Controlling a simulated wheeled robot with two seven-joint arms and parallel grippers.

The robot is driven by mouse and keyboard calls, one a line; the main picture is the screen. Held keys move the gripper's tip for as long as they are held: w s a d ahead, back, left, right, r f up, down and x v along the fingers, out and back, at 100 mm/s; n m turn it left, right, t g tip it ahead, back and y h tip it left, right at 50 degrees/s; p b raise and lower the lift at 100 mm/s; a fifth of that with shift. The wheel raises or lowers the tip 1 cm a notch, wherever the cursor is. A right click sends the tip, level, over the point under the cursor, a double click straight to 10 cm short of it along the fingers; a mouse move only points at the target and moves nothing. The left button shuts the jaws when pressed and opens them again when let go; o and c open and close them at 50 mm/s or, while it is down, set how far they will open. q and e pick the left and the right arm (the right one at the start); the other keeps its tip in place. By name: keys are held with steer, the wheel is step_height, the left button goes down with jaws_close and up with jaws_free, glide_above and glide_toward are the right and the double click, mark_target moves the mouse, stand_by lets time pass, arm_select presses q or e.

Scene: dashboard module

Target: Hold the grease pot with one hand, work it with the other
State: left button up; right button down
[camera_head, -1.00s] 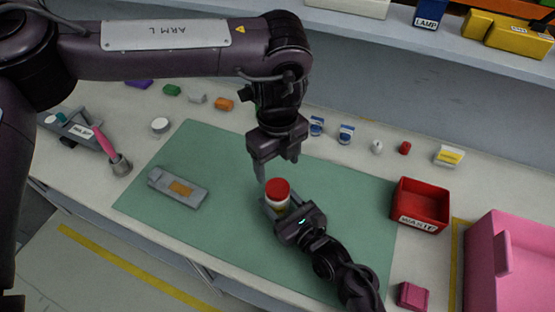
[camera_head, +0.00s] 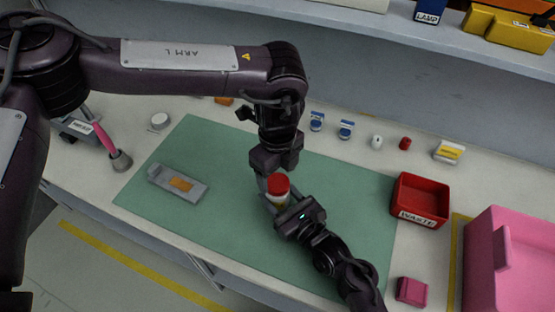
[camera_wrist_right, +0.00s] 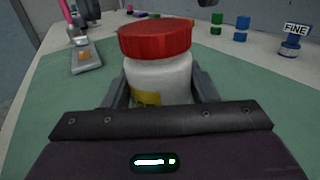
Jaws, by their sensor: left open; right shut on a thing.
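The grease pot (camera_head: 279,189) is a white jar with a red lid and a yellow label. It stands upright over the green mat (camera_head: 330,255) in the head view and also fills the middle of the right wrist view (camera_wrist_right: 158,75). My right gripper (camera_head: 279,207) is shut around the jar's white body, with one finger on each side. My left gripper (camera_head: 276,180) points down from above, open, with its fingers around or just behind the red lid. I cannot tell whether they touch the lid. The left gripper's fingertips are partly hidden.
A grey tray with an orange patch (camera_head: 163,178) lies on the mat's left. A red WASTE bin (camera_head: 440,185) and a large pink bin (camera_head: 520,265) stand at the right. Small bottles and blocks line the back. The mat's front is clear.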

arm_select(q)
steer(key=shift+f, duration=1.25)
steer(key=shift+c, duration=0.5)
steer(key=c, duration=0.9)
steer(key=m, duration=0.4)
steer(key=shift+m, duration=0.3)
steer(key=m, duration=1.7)
steer(key=o, duration=1.1)
steer(key=shift+o, duration=0.2)
